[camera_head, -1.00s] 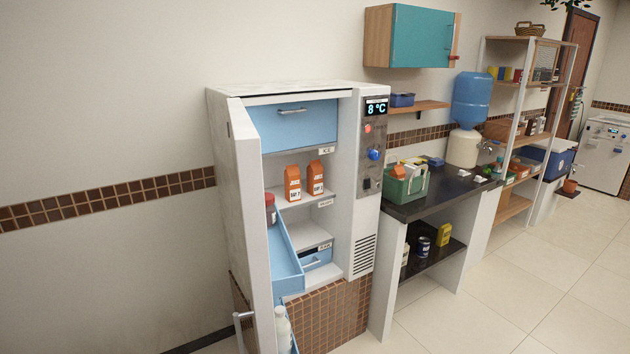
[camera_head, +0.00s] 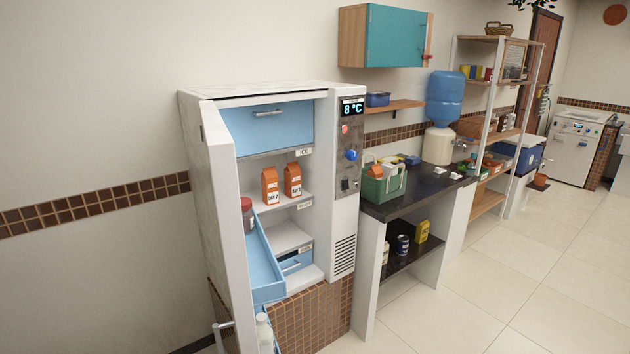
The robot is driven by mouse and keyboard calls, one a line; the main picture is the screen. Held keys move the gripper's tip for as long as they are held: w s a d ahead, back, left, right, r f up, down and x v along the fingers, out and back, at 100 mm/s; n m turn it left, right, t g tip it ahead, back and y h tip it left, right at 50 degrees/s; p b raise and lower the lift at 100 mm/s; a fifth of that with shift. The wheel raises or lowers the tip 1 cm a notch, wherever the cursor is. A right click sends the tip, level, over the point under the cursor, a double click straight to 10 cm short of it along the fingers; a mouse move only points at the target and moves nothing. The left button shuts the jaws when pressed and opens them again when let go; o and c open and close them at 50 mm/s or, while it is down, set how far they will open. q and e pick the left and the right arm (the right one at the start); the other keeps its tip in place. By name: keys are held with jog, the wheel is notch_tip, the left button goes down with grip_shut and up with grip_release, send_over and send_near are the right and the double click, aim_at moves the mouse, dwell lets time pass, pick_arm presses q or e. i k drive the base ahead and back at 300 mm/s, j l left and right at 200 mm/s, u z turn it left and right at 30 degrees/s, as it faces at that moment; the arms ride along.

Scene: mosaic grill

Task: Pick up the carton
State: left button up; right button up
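Two orange cartons with white labels stand upright side by side on the upper shelf of the open fridge: a left carton (camera_head: 270,187) and a right carton (camera_head: 293,180). The left label seems to read "DAY 7"; the right one is too small to read surely. The fridge (camera_head: 345,220) has its white door (camera_head: 222,205) swung open toward me, and its display reads 8 °C. Neither of my grippers is in view.
The door carries blue bins with a red-lidded jar (camera_head: 247,214) and a white bottle (camera_head: 264,333). A dark counter (camera_head: 425,190) with a green caddy (camera_head: 382,185) stands right of the fridge. Shelving (camera_head: 487,135) is farther right. The tiled floor (camera_head: 510,275) at right is clear.

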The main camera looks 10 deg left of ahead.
aim_at(293, 178)
jog(key=i+l+z, duration=0.15)
jog(key=i+z, duration=0.25)
jog(key=i, duration=0.15)
jog(key=i+z, duration=0.4)
jog(key=i, duration=0.2)
jog(key=i+j+u, duration=0.15)
jog(key=i+u, duration=0.65)
jog(key=i+l+u, duration=0.15)
jog(key=i+u, duration=0.25)
jog(key=i, duration=0.1)
